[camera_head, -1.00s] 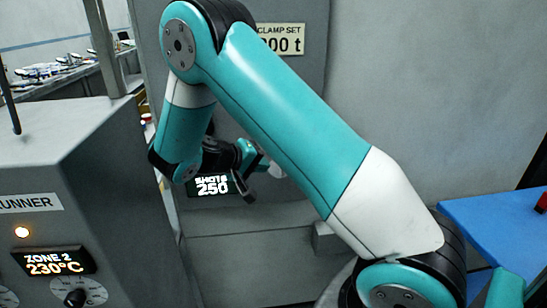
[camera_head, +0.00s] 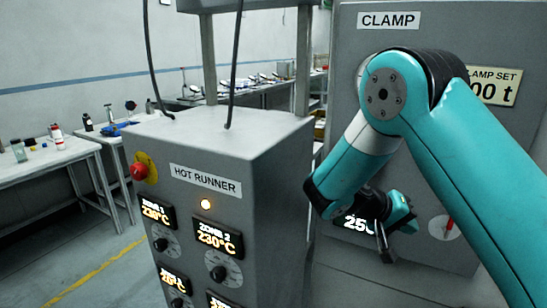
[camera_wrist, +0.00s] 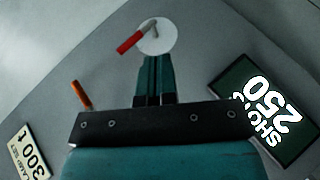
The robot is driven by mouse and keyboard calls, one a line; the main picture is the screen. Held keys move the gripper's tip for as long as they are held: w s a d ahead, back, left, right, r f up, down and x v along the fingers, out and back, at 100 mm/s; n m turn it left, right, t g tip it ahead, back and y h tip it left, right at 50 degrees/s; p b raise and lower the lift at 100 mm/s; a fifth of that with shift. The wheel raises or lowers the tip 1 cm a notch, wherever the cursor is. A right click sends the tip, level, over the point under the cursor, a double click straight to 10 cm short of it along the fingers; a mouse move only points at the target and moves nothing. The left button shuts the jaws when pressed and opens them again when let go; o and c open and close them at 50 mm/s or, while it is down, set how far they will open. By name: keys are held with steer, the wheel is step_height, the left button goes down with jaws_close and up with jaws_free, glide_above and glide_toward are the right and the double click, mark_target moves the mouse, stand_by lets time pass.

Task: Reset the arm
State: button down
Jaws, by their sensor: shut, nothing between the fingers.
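My arm fills the right of the head view, bent in front of the grey clamp cabinet (camera_head: 425,55). My gripper (camera_head: 403,213) is small there, in front of the cabinet's lower face. In the wrist view my gripper (camera_wrist: 157,62) has its two teal fingers together, with nothing between them. Beyond the fingertips is a white round dial (camera_wrist: 165,42) with a red handle; it shows right of my gripper in the head view (camera_head: 436,229). I cannot tell the gap between fingertips and dial. A lit shots display (camera_wrist: 270,118) reads 250; my wrist partly hides it in the head view.
The hot runner cabinet (camera_head: 255,160) stands close on the left of my arm, with lit zone displays, knobs and a red button (camera_head: 138,171). A clamp set plate (camera_head: 495,85) is partly behind my arm. White benches (camera_head: 45,160) stand far left, with open floor before them.

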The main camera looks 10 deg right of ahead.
steer(key=s+a+r+n+y, duration=0.4)
steer(key=s+a+y, duration=0.1)
steer(key=s+a, duration=0.3)
steer(key=s+a+r+n+y, duration=0.3)
steer(key=s+a+r+y, duration=0.1)
steer(key=s+a, duration=0.3)
steer(key=s+a+r+n+t+y, duration=0.1)
steer(key=s+a+r+n+y, duration=0.3)
steer(key=s+a+y, duration=0.3)
steer(key=shift+s+a+n, duration=0.3)
steer(key=shift+s+a, duration=0.5)
steer(key=shift+a, duration=0.1)
steer(key=shift+d, duration=0.1)
